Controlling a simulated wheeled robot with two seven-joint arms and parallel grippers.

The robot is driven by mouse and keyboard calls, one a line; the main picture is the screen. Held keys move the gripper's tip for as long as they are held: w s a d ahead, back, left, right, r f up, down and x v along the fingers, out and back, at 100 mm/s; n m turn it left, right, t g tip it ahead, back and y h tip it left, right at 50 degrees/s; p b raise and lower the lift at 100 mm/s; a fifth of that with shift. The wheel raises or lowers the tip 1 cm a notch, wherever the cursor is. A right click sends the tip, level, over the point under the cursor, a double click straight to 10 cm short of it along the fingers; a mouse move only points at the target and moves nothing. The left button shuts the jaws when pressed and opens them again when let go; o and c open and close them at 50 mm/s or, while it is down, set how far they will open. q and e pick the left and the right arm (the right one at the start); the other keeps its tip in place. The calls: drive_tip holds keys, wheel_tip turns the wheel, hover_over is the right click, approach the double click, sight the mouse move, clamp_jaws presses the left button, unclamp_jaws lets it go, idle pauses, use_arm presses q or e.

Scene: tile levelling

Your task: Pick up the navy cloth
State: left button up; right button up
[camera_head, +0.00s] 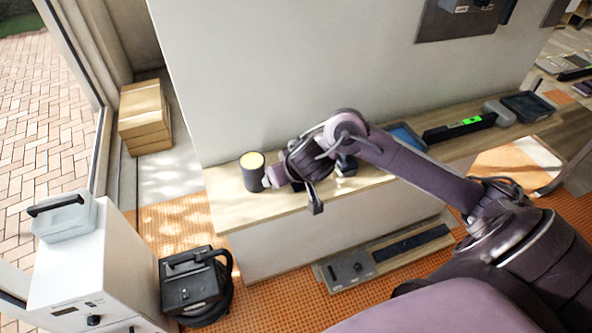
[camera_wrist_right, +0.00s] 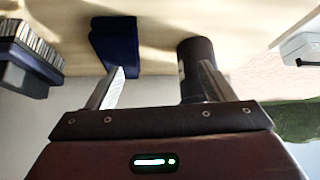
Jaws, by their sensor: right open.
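The navy cloth (camera_wrist_right: 115,45) shows in the right wrist view as a dark blue folded block on the pale wooden shelf, close to my right gripper's left finger. In the head view I cannot make it out; my right arm covers that part of the shelf. The cloth is near one finger and a dark cylinder (camera_wrist_right: 198,60) is near the other; I cannot tell whether either touches. In the head view the gripper (camera_head: 270,180) is beside the cylinder (camera_head: 254,177). My left gripper is not in view.
The cylinder has a yellow top and stands near the wooden shelf's (camera_head: 255,212) left end. A blue tray (camera_head: 407,134) and a level (camera_head: 460,128) lie farther right. A wall rises behind.

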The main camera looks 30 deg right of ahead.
drive_tip(key=shift+m+g+h, duration=0.4)
drive_tip(key=shift+m, duration=0.5)
drive_tip(key=d, duration=0.1)
drive_tip(key=d+r, duration=0.1)
drive_tip(key=d, duration=0.3)
drive_tip(key=shift+d+r, duration=0.2)
drive_tip(key=shift+r, duration=0.05)
drive_tip(key=shift+d+f, duration=0.1)
drive_tip(key=shift+f, duration=0.25)
drive_tip(key=x, duration=0.3)
drive_tip(key=b+x, duration=0.1)
drive_tip(key=x, duration=0.3)
drive_tip(key=shift+w+a, duration=0.15)
drive_tip(key=shift+a, duration=0.05)
drive_tip(key=shift+r, duration=0.1)
drive_tip(key=shift+c, duration=0.2)
drive_tip(key=c, duration=1)
